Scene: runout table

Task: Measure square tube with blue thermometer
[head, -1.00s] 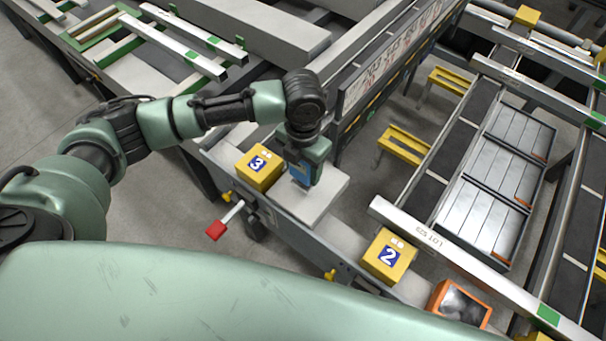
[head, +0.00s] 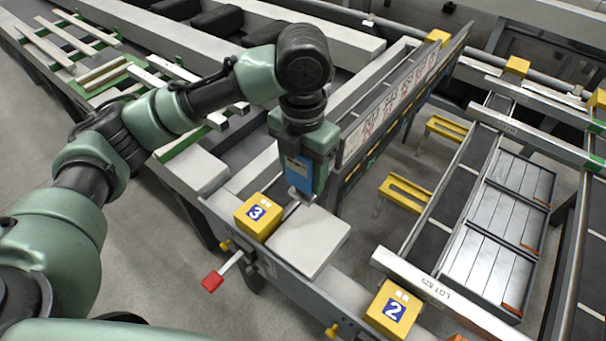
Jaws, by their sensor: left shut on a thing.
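My left gripper (head: 301,190) points down and is shut on the blue thermometer (head: 298,172). It holds it above the far edge of a light grey pad (head: 308,241), just behind the yellow box marked 3. The gripper hides part of the thermometer. A long light metal bar marked LOT (head: 440,284), which looks like a square tube, lies across the right rack, well to the right of the gripper. Other pale bars with green marks (head: 172,66) lie on the left rack. I cannot tell which one is the task's tube. My right gripper is not in view.
Yellow boxes marked 3 (head: 257,216) and 2 (head: 393,310) stand on the front rail, with a red-ended handle (head: 213,281) below. An upright sign panel (head: 398,95) rises right behind my gripper. A tray of metal strips (head: 492,235) lies at right.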

